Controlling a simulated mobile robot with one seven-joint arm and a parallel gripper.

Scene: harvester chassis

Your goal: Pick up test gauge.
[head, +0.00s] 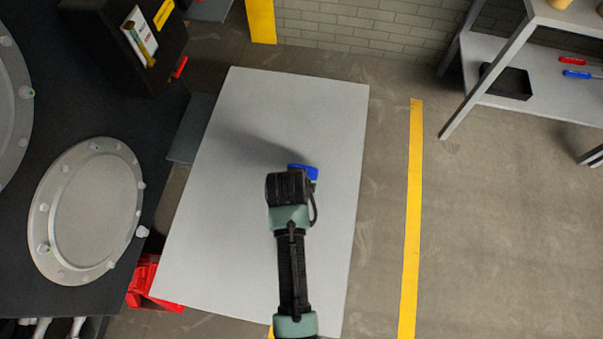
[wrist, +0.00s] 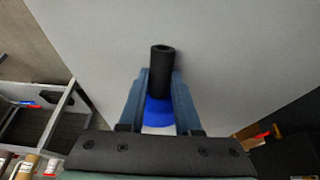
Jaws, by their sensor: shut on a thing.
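The test gauge shows in the wrist view as a piece with a black cylindrical end (wrist: 161,62), a bright blue section and a pale part close to the palm. My gripper (wrist: 160,78) is shut on it, with one blue-grey finger on each side. In the head view, a bright blue part of the gauge (head: 304,170) shows just beyond the dark wrist; the rest of it and the fingers are mostly hidden by my arm. I cannot tell whether the gauge touches the tabletop.
A pale grey tabletop (head: 240,215) lies under my arm and looks otherwise bare. A dark chassis with round flanged plates (head: 92,210) stands at left. A red crate (head: 146,285) is low beside the table. A shelf rack (head: 540,98) with a black tray and tools is at upper right.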

